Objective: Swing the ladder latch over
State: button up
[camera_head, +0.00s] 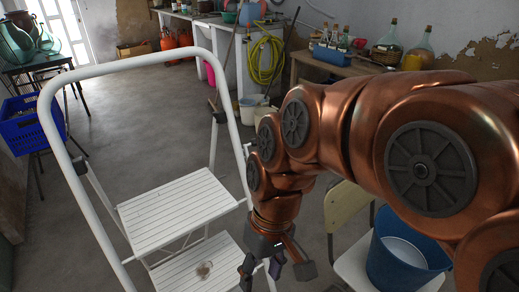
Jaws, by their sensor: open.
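A white step ladder (172,208) stands open in front of me, its tall hoop rail rising on the left. Two flat ribbed steps show, and the lower one has a brown mark. I cannot tell whether either is the latch. My gripper (262,272) points down by the ladder's right side, beside the lower step. Its dark fingers are spread apart and nothing shows between them. My gripper and wrist hide part of the right rail.
A pale chair (345,205) and a blue bucket (400,250) stand close right of my gripper. A blue crate (30,125) and table with demijohns (15,42) are at left. A workbench (340,62) stands behind. Grey floor (130,115) is clear behind the ladder.

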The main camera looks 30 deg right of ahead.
jog(key=w+f+n+t+y+b, duration=0.2)
jog(key=w+n+t+y+b, duration=0.45)
jog(key=w+b, duration=1.3)
jog(key=w+d+r+n+t+y+b, duration=0.15)
jog(key=w+d+t+b, duration=0.35)
jog(key=d, duration=0.7)
jog(key=w+d+r+t+y+b, duration=0.1)
jog(key=w+d+t+y+b, duration=0.2)
jog(key=w+d+b, duration=0.65)
jog(key=shift+f+p+x, duration=0.2)
jog(key=shift+p+x, duration=1.05)
jog(key=shift+x, duration=1.1)
grip_shut()
jog(key=shift+a, duration=0.15)
